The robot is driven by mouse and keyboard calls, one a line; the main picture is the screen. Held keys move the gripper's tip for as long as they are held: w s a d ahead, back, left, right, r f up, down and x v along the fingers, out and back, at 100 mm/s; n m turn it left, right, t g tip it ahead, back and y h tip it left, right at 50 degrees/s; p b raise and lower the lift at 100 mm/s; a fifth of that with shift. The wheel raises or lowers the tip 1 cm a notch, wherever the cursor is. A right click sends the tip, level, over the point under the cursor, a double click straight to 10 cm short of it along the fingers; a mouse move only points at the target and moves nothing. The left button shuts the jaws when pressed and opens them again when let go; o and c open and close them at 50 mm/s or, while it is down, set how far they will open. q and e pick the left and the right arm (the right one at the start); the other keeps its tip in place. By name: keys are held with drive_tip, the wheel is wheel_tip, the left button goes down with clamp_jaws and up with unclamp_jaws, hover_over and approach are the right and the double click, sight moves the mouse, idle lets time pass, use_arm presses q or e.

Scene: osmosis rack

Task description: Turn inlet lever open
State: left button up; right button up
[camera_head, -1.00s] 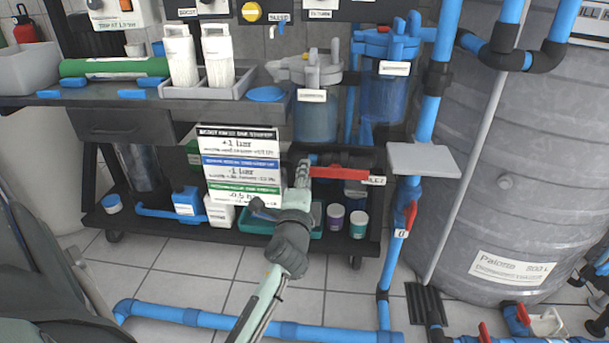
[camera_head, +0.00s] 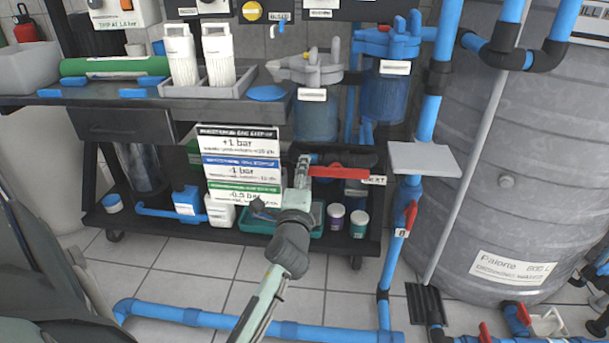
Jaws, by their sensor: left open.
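A red lever (camera_head: 338,172) lies level in front of the dark rack, with a small white label (camera_head: 374,180) at its right end; the label's print is too blurred to read surely. My left gripper (camera_head: 303,164) reaches up from the bottom of the view, with its tip at the lever's left end. It is open; whether it touches the lever or stands in front of it, I cannot tell. The lever's left end is partly hidden by it. My right gripper is not in view.
Another red lever (camera_head: 411,216) sits on the vertical blue pipe (camera_head: 396,255) to the right. A grey shelf plate (camera_head: 424,159) juts out above it. A large grey tank (camera_head: 500,150) fills the right. A blue floor pipe (camera_head: 250,327) crosses the tiles below.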

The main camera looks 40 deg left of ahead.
use_arm(q)
wheel_tip(320, 180, up, 10)
idle(0.5)
